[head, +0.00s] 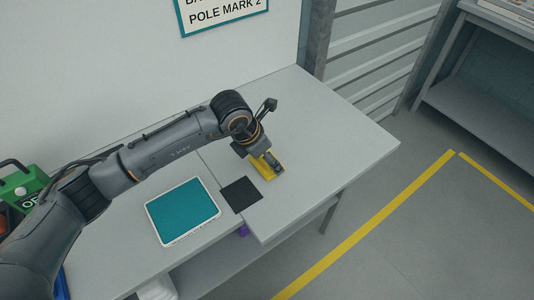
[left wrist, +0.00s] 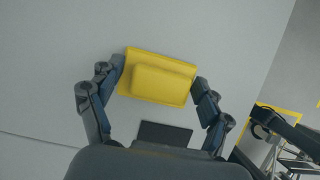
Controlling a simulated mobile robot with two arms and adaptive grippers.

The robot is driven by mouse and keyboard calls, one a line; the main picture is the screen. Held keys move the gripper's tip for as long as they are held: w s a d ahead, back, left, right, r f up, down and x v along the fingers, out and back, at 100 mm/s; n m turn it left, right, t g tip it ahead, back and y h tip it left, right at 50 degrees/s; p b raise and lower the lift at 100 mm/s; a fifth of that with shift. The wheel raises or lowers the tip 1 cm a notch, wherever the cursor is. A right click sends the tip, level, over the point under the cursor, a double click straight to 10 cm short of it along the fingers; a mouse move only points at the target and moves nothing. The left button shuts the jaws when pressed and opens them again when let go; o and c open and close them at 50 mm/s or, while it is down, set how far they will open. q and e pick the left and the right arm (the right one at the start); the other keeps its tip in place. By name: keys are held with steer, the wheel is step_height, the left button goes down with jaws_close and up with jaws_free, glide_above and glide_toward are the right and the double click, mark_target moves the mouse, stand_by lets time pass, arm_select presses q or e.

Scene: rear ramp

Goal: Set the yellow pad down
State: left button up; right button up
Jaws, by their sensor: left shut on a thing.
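The yellow pad (head: 264,169) is at the right part of the grey table, beside the black square (head: 241,194). It fills the space between the fingers in the left wrist view (left wrist: 158,78), with a raised block on a wider flat base. My left gripper (head: 273,163) is shut on it, one finger at each short side (left wrist: 160,84). The pad is at or close above the tabletop; I cannot tell whether it touches. The black square also shows in the left wrist view (left wrist: 165,134). My right gripper is not in view.
A white-rimmed teal panel (head: 183,211) lies on the table left of the black square. A green container (head: 22,187) stands at the far left. The table (head: 325,130) is clear behind and right of the pad. A grey shelf (head: 480,120) stands across the floor.

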arm_select(q)
steer(key=shift+f, duration=0.15)
steer(key=o, duration=1)
steer(key=shift+r, duration=0.3)
steer(key=shift+a+r, duration=0.1)
steer(key=shift+r, duration=0.25)
steer(key=b+v, duration=0.2)
steer(key=v, duration=0.9)
steer(key=shift+s+b, duration=0.15)
steer(key=shift+b, duration=0.15)
